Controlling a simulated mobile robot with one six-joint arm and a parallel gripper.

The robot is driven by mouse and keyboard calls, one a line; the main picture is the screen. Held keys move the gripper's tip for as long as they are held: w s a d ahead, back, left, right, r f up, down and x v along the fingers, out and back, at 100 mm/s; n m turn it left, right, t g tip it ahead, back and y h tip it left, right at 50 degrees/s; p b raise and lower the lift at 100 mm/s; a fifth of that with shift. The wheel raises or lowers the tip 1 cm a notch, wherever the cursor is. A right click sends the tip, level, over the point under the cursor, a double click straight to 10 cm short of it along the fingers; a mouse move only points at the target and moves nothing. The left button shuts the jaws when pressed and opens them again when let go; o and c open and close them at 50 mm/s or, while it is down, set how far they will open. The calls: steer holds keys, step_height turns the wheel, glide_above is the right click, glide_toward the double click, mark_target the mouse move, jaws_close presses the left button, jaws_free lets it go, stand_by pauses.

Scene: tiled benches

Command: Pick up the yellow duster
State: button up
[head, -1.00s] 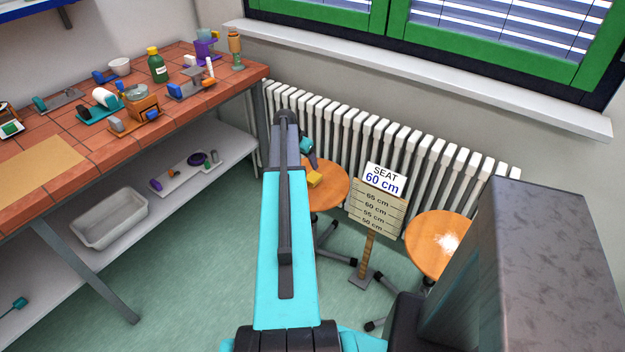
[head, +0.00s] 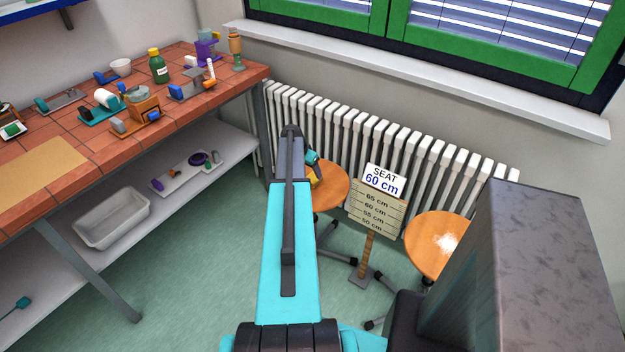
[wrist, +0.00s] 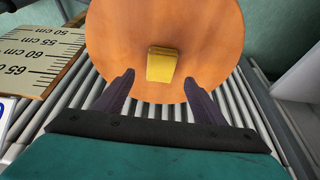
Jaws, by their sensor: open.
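The yellow duster (wrist: 162,65) is a small block lying on the round orange-brown seat of a stool (wrist: 205,30) in the wrist view. My gripper (wrist: 160,85) is open and empty in the wrist view. Its two dark fingers point toward the seat, one on each side of the duster's line, and the duster appears just past the fingertips. In the head view my arm hides most of the gripper and part of the seat.
A height sign (head: 376,205) reading "SEAT 60 cm" stands right of that stool. A second stool (head: 428,245) is further right. A white radiator (head: 400,150) runs behind them. A tiled bench (head: 60,150) with several items stands on the left.

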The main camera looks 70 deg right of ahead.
mark_target(312, 177)
steer(key=shift+d+f, duration=0.25)
steer(key=shift+f, duration=0.4)
steer(key=shift+p+x, duration=1.05)
steer(key=shift+x, duration=1.55)
steer(key=shift+w, duration=0.1)
steer(key=c, duration=1.1)
